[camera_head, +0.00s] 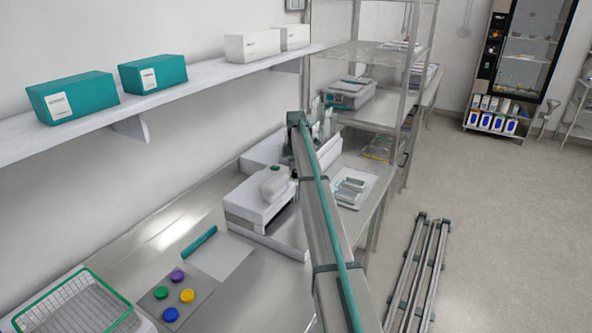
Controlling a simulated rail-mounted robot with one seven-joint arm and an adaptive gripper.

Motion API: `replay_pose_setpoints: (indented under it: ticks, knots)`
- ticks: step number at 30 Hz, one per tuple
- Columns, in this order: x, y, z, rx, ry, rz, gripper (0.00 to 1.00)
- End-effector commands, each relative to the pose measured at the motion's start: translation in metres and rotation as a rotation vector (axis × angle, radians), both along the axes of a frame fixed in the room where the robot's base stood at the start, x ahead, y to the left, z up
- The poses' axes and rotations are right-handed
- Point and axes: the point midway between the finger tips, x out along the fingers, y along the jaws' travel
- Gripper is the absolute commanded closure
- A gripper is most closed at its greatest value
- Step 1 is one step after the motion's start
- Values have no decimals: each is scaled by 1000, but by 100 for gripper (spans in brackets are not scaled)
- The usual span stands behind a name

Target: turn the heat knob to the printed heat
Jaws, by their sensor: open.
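A white box-shaped machine (258,206) stands on the steel bench beyond the grey sheet. It has a dark band along its side and a rounded pale grey part (273,184) with a small green spot on top. I cannot make out a heat knob or any printed heat value; both are hidden or too small. I cannot pick out my gripper in this view, so its place relative to the machine does not show.
A long metal beam with a teal stripe (326,224) crosses the view in front of the bench. A wire basket (126,322), coloured round pieces (187,296) and a teal roll (199,243) lie at left. A tray (372,197) sits behind. Rails (428,262) lie on the floor.

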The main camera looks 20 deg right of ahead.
Motion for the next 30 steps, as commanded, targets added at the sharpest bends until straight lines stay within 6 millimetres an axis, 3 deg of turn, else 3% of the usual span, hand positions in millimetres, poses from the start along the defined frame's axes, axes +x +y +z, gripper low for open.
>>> replay_pose_setpoints:
  ticks: [4,15,30]
  knots:
    - [0,0,0,0,0,0,34]
    - [0,0,0,0,0,0,95]
    - [0,0,-1,0,0,-127,95]
